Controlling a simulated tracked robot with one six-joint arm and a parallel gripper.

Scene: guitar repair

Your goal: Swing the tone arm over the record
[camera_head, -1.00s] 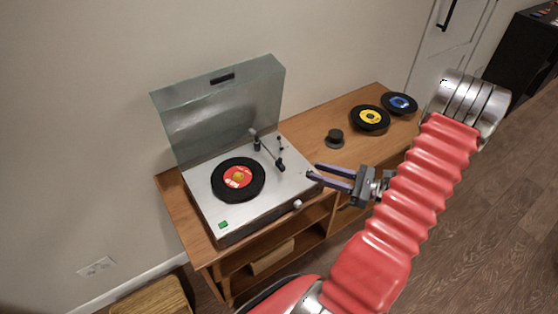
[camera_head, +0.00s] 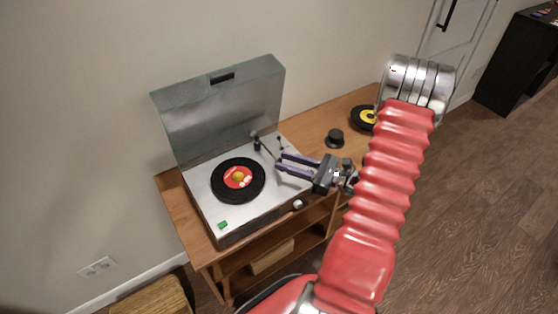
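The record player (camera_head: 262,206) has a silver deck and its clear lid (camera_head: 222,108) stands open. A black record (camera_head: 225,191) with a red and yellow label lies on its platter. The dark tone arm (camera_head: 266,152) runs from its pivot at the back right of the deck towards the front, to the right of the record and apart from it. My gripper (camera_head: 280,162) is open, with its two purple-grey fingers pointing left over the deck's right side. The fingertips are at the tone arm's head end. The head is largely hidden there, and I cannot tell whether they touch it.
The wooden cabinet (camera_head: 172,205) carries the player. A dark round knob-like object (camera_head: 334,138) and a record with a yellow label (camera_head: 362,117) lie on its right part, the record partly behind my arm. The wall is close behind.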

